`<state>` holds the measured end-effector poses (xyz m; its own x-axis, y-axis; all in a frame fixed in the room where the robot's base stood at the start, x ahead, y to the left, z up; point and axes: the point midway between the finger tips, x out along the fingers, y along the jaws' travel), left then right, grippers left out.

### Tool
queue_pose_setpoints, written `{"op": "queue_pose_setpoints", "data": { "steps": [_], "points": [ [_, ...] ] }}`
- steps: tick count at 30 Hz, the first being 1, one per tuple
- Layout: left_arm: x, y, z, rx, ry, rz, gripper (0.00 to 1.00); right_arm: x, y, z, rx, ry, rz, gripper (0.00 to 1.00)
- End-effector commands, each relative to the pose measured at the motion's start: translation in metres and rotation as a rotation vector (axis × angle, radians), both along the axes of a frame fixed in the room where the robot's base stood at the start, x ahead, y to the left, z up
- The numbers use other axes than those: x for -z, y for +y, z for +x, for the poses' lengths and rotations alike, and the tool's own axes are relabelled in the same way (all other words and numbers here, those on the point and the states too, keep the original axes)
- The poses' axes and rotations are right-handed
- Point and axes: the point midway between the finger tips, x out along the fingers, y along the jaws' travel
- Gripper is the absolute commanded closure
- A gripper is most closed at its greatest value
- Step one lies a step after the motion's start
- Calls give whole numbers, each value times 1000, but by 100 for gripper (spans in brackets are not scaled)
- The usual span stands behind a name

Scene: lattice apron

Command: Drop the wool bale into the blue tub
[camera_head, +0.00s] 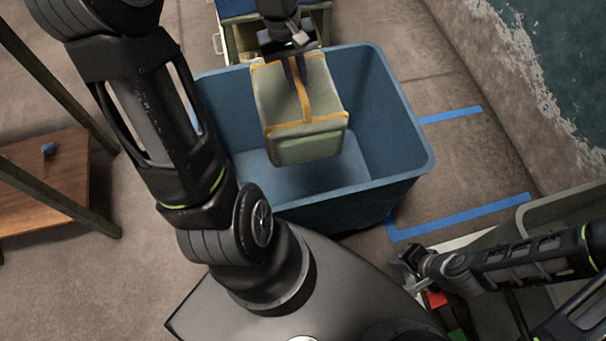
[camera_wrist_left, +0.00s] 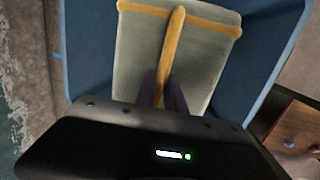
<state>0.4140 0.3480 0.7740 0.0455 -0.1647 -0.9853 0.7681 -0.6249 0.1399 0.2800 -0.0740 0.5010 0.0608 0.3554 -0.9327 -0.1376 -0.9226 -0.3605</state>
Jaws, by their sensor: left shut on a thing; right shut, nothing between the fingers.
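The wool bale (camera_head: 282,98) is a pale grey-green block with orange straps. My left gripper (camera_head: 296,78) is shut on it, on the strap at its top. The bale hangs over the open blue tub (camera_head: 392,120), within the outline of its rim. The head view does not settle how far it reaches below the rim. In the left wrist view the bale (camera_wrist_left: 135,55) fills the middle, with blue tub walls (camera_wrist_left: 88,60) on both sides. My right gripper (camera_head: 412,265) is shut and empty at the lower right, apart from the tub.
A wooden shelf (camera_head: 70,180) stands at the left. A cabinet with a blue top (camera_head: 240,8) is behind the tub. Blue tape (camera_head: 460,219) marks the floor on the right. A pale container (camera_head: 560,212) lies near my right arm. Water (camera_head: 570,60) shows at the top right.

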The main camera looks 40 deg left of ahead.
Motion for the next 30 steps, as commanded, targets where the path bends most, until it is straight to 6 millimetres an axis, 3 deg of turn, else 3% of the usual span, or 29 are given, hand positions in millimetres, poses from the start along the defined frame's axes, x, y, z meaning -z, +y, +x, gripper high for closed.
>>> {"op": "queue_pose_setpoints", "data": {
  "steps": [7,20,21,30],
  "points": [
    [23,0,1,0,-4,1,100,20,0,0,0,0,0,100],
    [26,0,1,0,-4,1,100,23,0,0,0,0,0,100],
    [26,0,1,0,-4,1,84,23,0,0,0,0,0,100],
    [28,0,0,1,-2,0,60,23,0,0,0,0,0,100]
  ]
}}
